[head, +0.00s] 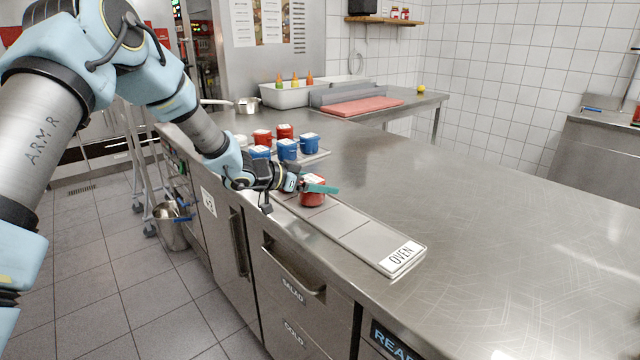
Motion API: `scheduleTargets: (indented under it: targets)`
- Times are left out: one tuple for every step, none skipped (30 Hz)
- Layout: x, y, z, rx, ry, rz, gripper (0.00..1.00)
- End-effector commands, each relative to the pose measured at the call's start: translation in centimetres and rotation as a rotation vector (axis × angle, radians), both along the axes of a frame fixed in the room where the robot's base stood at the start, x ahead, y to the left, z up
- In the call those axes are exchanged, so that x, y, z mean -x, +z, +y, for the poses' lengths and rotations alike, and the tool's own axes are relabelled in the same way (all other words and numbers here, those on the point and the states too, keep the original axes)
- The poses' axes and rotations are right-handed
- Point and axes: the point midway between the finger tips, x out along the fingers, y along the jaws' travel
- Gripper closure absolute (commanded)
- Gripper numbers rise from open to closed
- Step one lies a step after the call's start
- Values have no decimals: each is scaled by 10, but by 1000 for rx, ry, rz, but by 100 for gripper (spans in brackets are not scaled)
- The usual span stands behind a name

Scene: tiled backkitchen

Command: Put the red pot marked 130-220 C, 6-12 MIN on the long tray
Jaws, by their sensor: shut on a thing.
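My gripper (316,186) has its teal fingers shut on a red pot (312,199) with a pale lid. The pot is upright at the far part of the long tray (366,240), which has an OVEN label at its near end. I cannot tell whether the pot's base touches the tray or hangs just above it. The marking on the held pot is too small to read. My gripper and wrist hide part of the pot and the tray's far end. The rest of the tray toward the label is bare.
Behind my wrist stand two more red pots (262,137) and several blue pots (287,150) on a flat tray (318,156). A red board (366,106) and a white bin with bottles (288,95) are farther back. The steel counter (480,230) is clear on the right.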

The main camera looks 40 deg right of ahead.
Motion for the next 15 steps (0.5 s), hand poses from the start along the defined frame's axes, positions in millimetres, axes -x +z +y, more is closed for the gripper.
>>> scheduleTargets:
  targets:
    - [0, -1, -1, 2, 0, 0, 89]
    - [0, -2, -1, 2, 1, -1, 89]
    - [0, -3, -1, 3, 1, -1, 89]
    - [0, -3, -1, 3, 0, -2, 89]
    - [0, -3, -1, 3, 0, -2, 89]
    - [0, -3, -1, 3, 0, -2, 89]
    - [0, -3, -1, 3, 0, -2, 89]
    - [0, -3, -1, 3, 0, -2, 89]
    - [0, -3, 0, 3, 0, -2, 89]
    - [0, -4, -1, 2, 0, -2, 89]
    - [0, -4, 0, 2, 1, -1, 89]
    - [0, -6, 0, 1, 1, -1, 10]
    - [0, -5, 0, 1, 1, -1, 7]
    - [0, -5, 0, 1, 1, -1, 4]
    - [0, -5, 0, 1, 1, -1, 0]
